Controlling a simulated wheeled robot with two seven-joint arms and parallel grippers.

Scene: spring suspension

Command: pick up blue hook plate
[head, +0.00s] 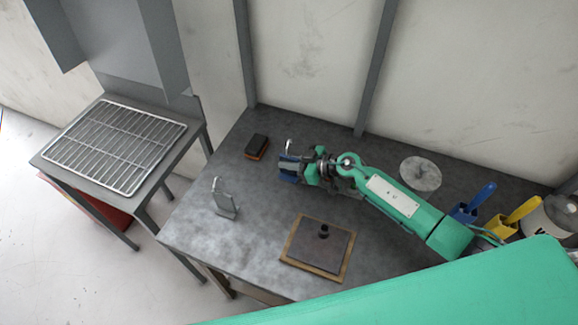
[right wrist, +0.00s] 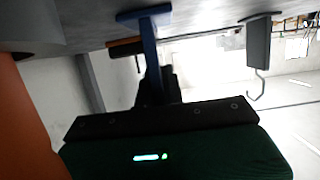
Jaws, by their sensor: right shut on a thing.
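My right gripper (head: 291,165) reaches in from the right over the table and is shut on the blue hook plate (head: 288,179). A metal hook shows just above the gripper in the head view. In the right wrist view, the blue upright (right wrist: 149,52) runs into the dark fingers (right wrist: 157,88), with its flat base at the top of the picture. The gripper hides part of the plate. I cannot tell whether its base touches the table. My left gripper is not in view.
A grey hook plate (head: 225,204) stands left of my gripper. A black and orange block (head: 257,147) lies behind it. A board with a dark plate (head: 317,247) lies in front. Blue (head: 472,206) and yellow (head: 515,217) scoop-like holders are at right. A wire rack (head: 115,145) lies on the left table.

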